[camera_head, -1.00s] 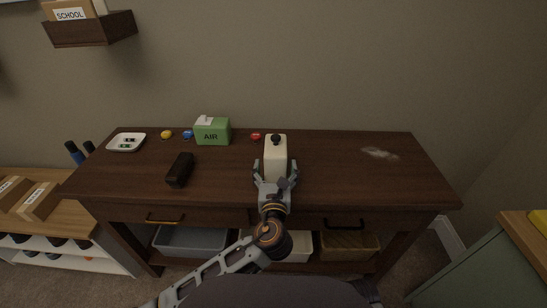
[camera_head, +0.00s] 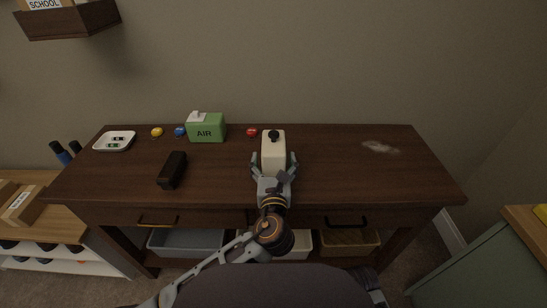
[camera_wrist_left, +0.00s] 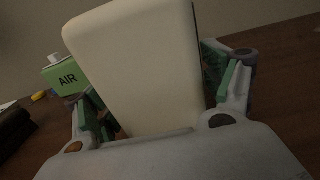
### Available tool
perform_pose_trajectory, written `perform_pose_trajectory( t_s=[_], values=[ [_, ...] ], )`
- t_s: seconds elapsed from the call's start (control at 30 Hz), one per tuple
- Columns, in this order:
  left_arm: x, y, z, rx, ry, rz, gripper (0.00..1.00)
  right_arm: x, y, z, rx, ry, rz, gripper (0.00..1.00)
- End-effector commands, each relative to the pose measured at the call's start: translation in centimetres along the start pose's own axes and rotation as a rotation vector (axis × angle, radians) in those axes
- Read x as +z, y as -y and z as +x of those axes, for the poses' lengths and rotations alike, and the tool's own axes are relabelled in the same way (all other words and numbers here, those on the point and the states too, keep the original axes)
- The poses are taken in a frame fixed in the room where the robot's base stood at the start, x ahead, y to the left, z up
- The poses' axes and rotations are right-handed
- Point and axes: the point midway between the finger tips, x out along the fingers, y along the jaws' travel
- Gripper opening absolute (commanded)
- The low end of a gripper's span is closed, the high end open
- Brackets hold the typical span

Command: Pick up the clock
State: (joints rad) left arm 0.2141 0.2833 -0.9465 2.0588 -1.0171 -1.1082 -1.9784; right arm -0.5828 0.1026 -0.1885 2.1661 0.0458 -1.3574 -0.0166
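In the left wrist view the clock (camera_wrist_left: 140,60) fills the space between the finger pads. Its lower end is hidden by the gripper, so I cannot tell whether it touches the desk. My right gripper is not in view.
A black box (camera_head: 173,170) lies to the left. Behind are a green AIR box (camera_head: 206,129), a white dish (camera_head: 114,141), and yellow (camera_head: 157,132), blue (camera_head: 180,132) and red (camera_head: 252,132) small items. The desk's right side is clear apart from a pale smudge (camera_head: 380,147).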

Motion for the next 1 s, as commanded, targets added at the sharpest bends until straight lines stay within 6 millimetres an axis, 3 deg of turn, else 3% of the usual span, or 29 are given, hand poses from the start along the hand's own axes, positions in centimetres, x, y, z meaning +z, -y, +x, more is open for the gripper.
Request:
perform_pose_trajectory(
  t_s=[0.07, 0.37, 0.47, 0.77, 1.0],
  values=[
    [0.0, 0.0, 0.0, 0.0, 0.0, 0.0, 0.71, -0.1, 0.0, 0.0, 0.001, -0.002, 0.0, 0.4],
    [0.0, 0.0, 0.0, 0.0, 0.0, 0.0, 0.33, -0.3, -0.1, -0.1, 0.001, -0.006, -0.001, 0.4],
    [0.1, 0.0, 0.0, 0.0, 0.001, 0.0, 0.26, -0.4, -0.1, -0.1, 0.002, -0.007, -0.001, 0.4],
    [0.3, 0.0, 0.0, 0.0, 0.002, 0.0, 0.26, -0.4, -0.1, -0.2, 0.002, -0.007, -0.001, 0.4],
    [2.0, 0.0, 0.0, 0.0, 0.004, -0.002, 0.26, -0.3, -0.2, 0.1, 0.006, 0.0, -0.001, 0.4]
  ],
)
